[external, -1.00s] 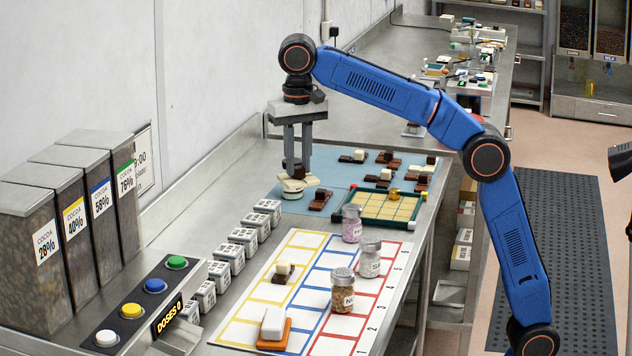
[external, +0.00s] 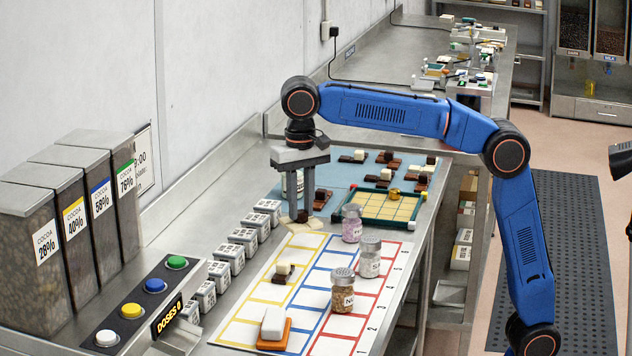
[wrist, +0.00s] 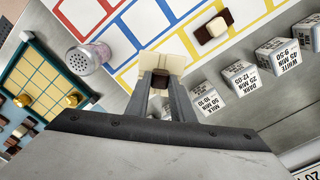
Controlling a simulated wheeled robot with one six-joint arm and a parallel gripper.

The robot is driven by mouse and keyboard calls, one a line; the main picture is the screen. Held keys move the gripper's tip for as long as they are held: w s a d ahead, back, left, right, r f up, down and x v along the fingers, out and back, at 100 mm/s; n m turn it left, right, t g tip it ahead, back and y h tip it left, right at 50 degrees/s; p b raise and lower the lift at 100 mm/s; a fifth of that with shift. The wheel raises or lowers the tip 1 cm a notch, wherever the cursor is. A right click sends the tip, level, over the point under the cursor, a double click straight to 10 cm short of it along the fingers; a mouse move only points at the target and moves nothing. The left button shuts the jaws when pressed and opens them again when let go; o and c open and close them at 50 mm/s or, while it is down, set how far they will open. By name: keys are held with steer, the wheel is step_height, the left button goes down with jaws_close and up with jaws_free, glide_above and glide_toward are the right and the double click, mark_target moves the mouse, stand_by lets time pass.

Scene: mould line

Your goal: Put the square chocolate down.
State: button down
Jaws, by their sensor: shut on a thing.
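My gripper (external: 302,218) is shut on the square chocolate, a cream square plate (wrist: 148,62) with a small dark brown block (wrist: 160,78) on top. The fingers close around the dark block, and the cream square shows below it. In the wrist view the gripper (wrist: 160,85) partly covers the piece. In the external view the chocolate is at the far end of the printed mat (external: 247,312), by its yellow column. I cannot tell if it touches the surface. On the mat stand a brown-and-cream chocolate (external: 282,272) and a white block on an orange base (external: 273,325).
Several white label blocks (external: 229,258) line the mat's left side. Jars (external: 343,290) stand along its right side. A gridded tray (external: 385,205) and more chocolates (external: 387,157) lie on the blue mat (external: 345,172) beyond. Several yellow cells are bare.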

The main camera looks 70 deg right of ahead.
mark_target(301, 211)
steer(key=shift+f, duration=3.1)
steer(key=c, duration=1.5)
jaws_free()
steer(key=shift+f, duration=0.15)
steer(key=shift+c, duration=0.2)
step_height(301, 211, up, 12)
steer(key=shift+f, duration=0.1)
steer(key=shift+r, duration=0.25)
